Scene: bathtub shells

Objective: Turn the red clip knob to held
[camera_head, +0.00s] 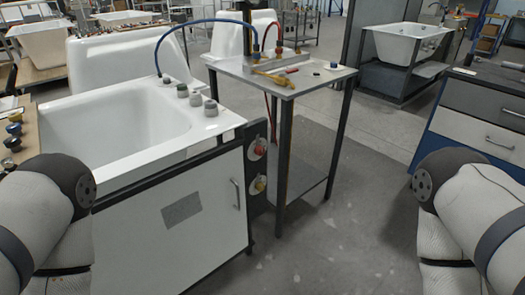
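A dark upright panel at the right end of the bathtub bench carries two small round knobs on pale round plates. The upper knob (260,147) looks red and the lower knob (260,184) looks yellow with some red by it. They are too small to read any marking or tell which way they are turned. Only upper parts of my two arms show, at the left and right picture edges. Both grippers are out of view, and nothing of mine touches the knobs.
A white bathtub (115,135) with several grey-topped fittings on its rim sits left. A metal side table (318,78) with tools and a blue hose (205,22) stands close right of the panel. A blue drawer cabinet (480,115) is at right. The floor between is clear.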

